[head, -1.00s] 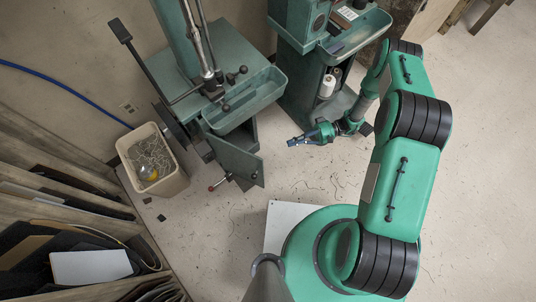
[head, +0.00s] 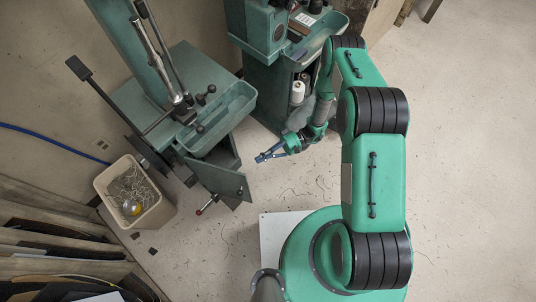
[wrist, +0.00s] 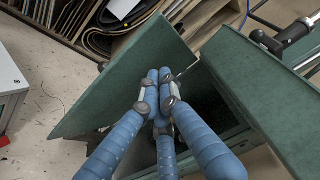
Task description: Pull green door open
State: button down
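The green door (head: 219,180) hangs partly open on the left green machine's cabinet in the head view. In the wrist view the door (wrist: 125,77) slants across the left and centre, with a dark gap between it and the cabinet (wrist: 266,88). My gripper (head: 260,157) is just beyond the door's free edge, on the cabinet-opening side. In the wrist view its blue fingers (wrist: 160,82) are drawn together at the tips, over the gap by the door. Nothing shows held between them. Whether they touch the door I cannot tell.
A bin (head: 134,196) of tangled thread stands left of the machine. A red-knobbed lever (head: 207,204) sticks out below the door. A second green machine (head: 268,88) stands behind my gripper. Shelves (head: 45,235) line the lower left. The floor at right is clear.

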jog(key=s+a, duration=0.5)
jog(key=shift+s+b, duration=0.25)
jog(key=shift+b, duration=0.2)
jog(key=shift+s, duration=0.1)
jog(key=s+a+m+t+p, duration=0.1)
jog(key=s+a+t, duration=0.1)
jog(key=s, duration=0.5)
jog(key=s+a+m+t+y+p, duration=0.1)
jog(key=s+a+m+t, duration=0.1)
jog(key=s+a, duration=0.3)
jog(key=shift+s+t, duration=0.4)
jog(key=shift+s, duration=0.55)
jog(key=shift+w, duration=0.1)
